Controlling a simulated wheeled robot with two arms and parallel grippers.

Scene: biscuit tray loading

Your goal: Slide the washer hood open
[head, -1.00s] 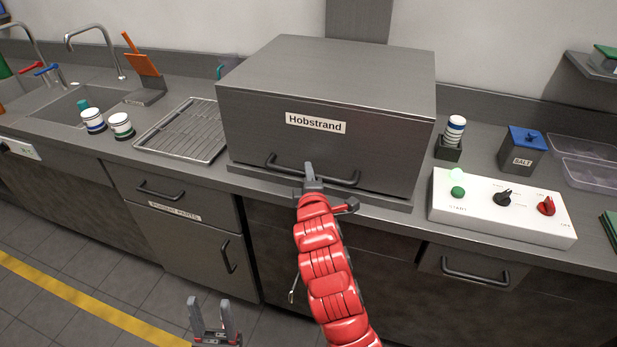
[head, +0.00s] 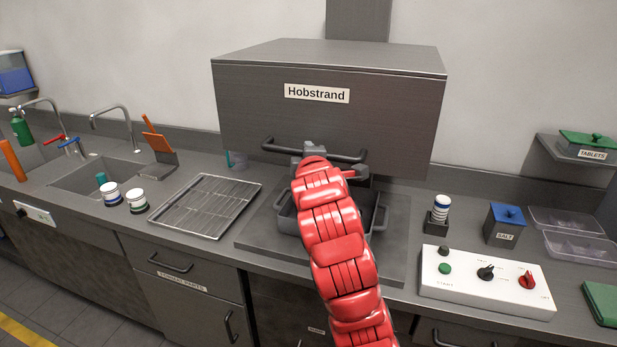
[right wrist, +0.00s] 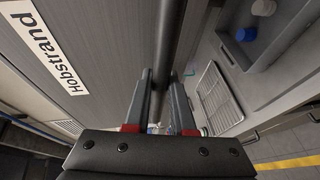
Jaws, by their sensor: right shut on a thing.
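The grey washer hood (head: 320,105), labelled Hobstrand, stands raised above its base plate (head: 255,240), with a wide gap beneath. Its dark bar handle (head: 345,156) runs along the lower front. My right gripper (head: 313,149) is shut on this handle near its middle. In the right wrist view, the two fingers (right wrist: 161,85) sit on either side of the handle bar (right wrist: 168,40), and the hood front (right wrist: 95,50) is at the left. A dark container with side handles (head: 288,215) stands under the hood, partly hidden by my red right arm. My left gripper is out of view.
A white control box (head: 485,282) with knobs stands right of the base, near a salt box (head: 505,223) and a striped cup stack in a holder (head: 437,215). A wire rack (head: 205,206), two cups and a sink (head: 100,177) are left.

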